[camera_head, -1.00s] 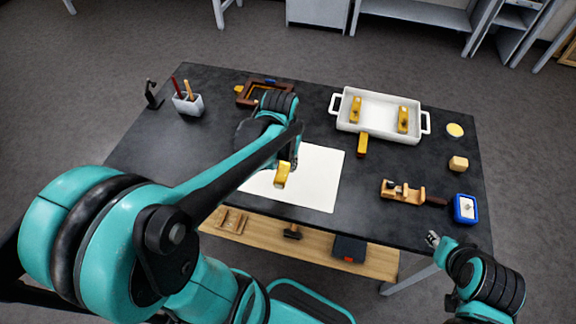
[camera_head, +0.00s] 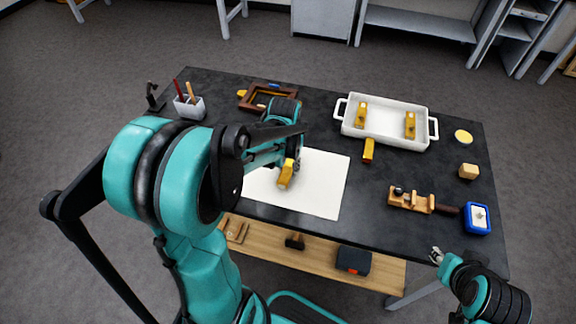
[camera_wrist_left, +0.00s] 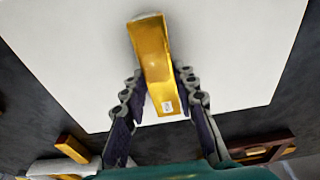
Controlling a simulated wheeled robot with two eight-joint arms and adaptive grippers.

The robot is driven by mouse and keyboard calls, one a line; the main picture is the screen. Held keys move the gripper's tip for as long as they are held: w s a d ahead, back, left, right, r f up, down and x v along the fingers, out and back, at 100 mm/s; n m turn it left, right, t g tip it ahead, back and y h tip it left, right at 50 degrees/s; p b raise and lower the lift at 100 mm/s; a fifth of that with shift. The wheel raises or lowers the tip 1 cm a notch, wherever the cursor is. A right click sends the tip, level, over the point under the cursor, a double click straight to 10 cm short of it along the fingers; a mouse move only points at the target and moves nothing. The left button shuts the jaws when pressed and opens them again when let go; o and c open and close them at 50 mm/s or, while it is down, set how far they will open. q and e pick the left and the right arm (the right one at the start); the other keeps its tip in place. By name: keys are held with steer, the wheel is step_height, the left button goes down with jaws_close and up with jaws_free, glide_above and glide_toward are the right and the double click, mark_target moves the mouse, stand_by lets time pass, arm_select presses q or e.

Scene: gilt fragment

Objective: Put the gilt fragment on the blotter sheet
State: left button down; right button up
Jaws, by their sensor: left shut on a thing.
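The gilt fragment (camera_head: 286,175) is a gold bar held over the left part of the white blotter sheet (camera_head: 322,184). My left gripper (camera_head: 292,165) is shut on it. In the left wrist view the fragment (camera_wrist_left: 152,55) stands out between the two fingers (camera_wrist_left: 163,88), with a small white label near its held end. The blotter sheet (camera_wrist_left: 240,50) fills the background there. I cannot tell whether the fragment touches the sheet. My right gripper (camera_head: 436,256) is near the table's front right edge, too small to read.
A white tray (camera_head: 387,141) holds two gold pieces, and another gold piece (camera_head: 368,151) lies by its front. A wooden frame (camera_head: 262,96), a pen cup (camera_head: 189,107), a wooden tool (camera_head: 411,199) and a blue box (camera_head: 477,218) stand around. The sheet's right half is clear.

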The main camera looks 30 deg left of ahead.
mark_target(287, 171)
arm_select(q)
steer(key=shift+f, duration=0.15)
steer(key=c, duration=1.2)
jaws_free()
steer(key=shift+r, duration=0.3)
step_height(287, 171, up, 11)
steer(key=s+p, duration=0.1)
steer(key=p, duration=0.3)
steer(key=s+d+r+m+t, duration=0.1)
steer(key=s+d+t, duration=0.1)
steer(key=s+d, duration=0.1)
steer(key=s+d+r+m+t, duration=0.1)
steer(key=s+d+t, duration=0.1)
steer(key=s+d, duration=0.1)
steer(key=s+d+r+t, duration=0.1)
steer(key=s+d, duration=0.3)
steer(key=shift+d+m+t+p, duration=0.25)
steer(key=shift+m+t+p, duration=0.05)
steer(key=shift+m+t, duration=0.1)
steer(key=shift+w, duration=0.1)
